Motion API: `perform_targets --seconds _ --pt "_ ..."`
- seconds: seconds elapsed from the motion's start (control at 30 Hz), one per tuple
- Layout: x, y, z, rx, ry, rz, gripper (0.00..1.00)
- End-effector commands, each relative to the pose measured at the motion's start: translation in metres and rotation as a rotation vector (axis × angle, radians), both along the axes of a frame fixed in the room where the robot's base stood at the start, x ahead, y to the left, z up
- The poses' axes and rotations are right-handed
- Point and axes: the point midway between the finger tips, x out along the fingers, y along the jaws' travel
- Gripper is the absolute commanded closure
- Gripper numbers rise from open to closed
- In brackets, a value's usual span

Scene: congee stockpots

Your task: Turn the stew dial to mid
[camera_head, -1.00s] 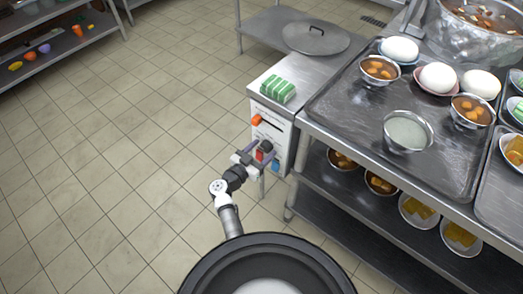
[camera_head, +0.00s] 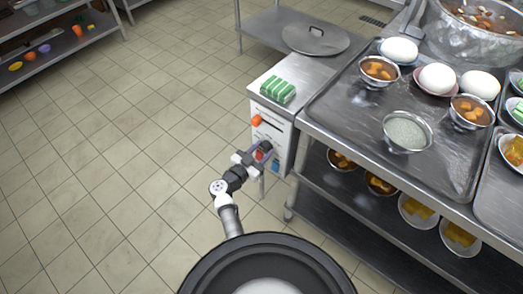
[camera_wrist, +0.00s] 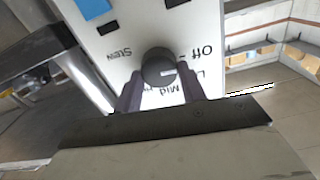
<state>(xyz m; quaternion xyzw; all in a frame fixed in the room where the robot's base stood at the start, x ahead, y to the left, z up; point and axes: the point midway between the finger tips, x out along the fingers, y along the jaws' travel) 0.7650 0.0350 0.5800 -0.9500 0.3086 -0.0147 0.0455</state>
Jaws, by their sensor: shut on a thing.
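The stew dial is a round black knob (camera_wrist: 158,68) on a white control panel, seen upside down in the wrist view. Its white pointer mark faces right in that view, toward the "Lo" lettering. "Off" is beside it, "Mid" and "Hi" are partly covered near my fingers, and "Stew" is to the left. My gripper (camera_wrist: 160,88) has one dark finger on each side of the knob and is shut on it. In the head view my gripper (camera_head: 260,154) reaches the front panel (camera_head: 283,135), and the dark dial (camera_head: 266,146) shows at its tips.
An orange knob (camera_head: 256,120) sits higher on the panel, and a blue part (camera_head: 275,166) lies below the dial. Green-and-white blocks (camera_head: 277,90) lie on top. A steel tray (camera_head: 345,125) with bowls stands to the right. Tiled floor to the left is clear.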

Motion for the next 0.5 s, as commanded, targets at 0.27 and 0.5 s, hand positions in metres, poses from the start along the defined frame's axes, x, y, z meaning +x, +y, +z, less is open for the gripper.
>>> perform_targets --seconds 0.27,0.5 --pt "-0.0009 -0.0016 0.0007 0.178 -0.13 -0.002 0.83" --pt "-0.0015 -0.0023 -0.0009 0.363 -0.265 -0.002 0.83"
